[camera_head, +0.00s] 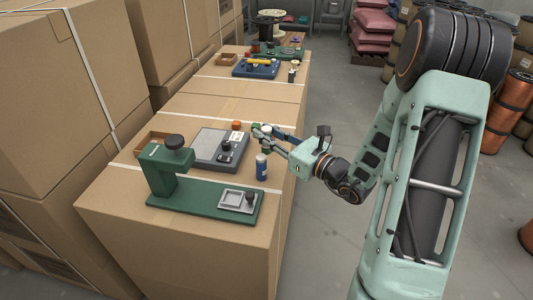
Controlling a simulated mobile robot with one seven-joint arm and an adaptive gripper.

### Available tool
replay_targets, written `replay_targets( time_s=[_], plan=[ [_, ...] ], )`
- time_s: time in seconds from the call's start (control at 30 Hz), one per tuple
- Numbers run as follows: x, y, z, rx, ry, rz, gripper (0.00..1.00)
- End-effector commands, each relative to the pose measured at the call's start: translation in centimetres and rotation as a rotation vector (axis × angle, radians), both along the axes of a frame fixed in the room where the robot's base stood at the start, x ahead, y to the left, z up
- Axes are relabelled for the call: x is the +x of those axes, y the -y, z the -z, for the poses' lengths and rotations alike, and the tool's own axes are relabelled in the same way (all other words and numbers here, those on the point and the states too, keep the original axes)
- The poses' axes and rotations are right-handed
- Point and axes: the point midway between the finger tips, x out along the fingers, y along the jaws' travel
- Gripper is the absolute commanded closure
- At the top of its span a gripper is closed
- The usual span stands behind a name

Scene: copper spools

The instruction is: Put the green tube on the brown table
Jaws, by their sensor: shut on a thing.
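My gripper (262,132) reaches in from the right over the near cardboard boxes. Its jaws are shut on a small green thing with a pale top, which appears to be the green tube (256,127); the fingers hide much of it. It is held near the right edge of the boxes, beside a grey device. A blue tube with a white cap (261,168) stands upright below my gripper.
A green press-like stand (165,175) and a grey device with a dark panel (212,148) occupy the near boxes. Bare cardboard lies between. Floor is clear right of the boxes.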

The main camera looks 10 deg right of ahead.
Motion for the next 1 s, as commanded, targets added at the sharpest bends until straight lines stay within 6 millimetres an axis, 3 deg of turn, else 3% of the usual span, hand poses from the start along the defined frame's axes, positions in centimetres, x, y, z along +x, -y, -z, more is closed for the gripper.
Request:
replay_targets(
  time_s=[0.03, 0.37, 0.6, 1.0],
  plan=[
    [0.5, 0.1, 1.0, 0.000, 0.001, -0.001, 1.00],
    [2.0, 0.3, 2.7, 0.001, 0.001, -0.001, 1.00],
    [2.0, 0.3, 5.5, 0.000, 0.000, 0.000, 1.00],
    [2.0, 0.4, 5.8, 0.000, 0.001, 0.000, 1.00]
  ],
)
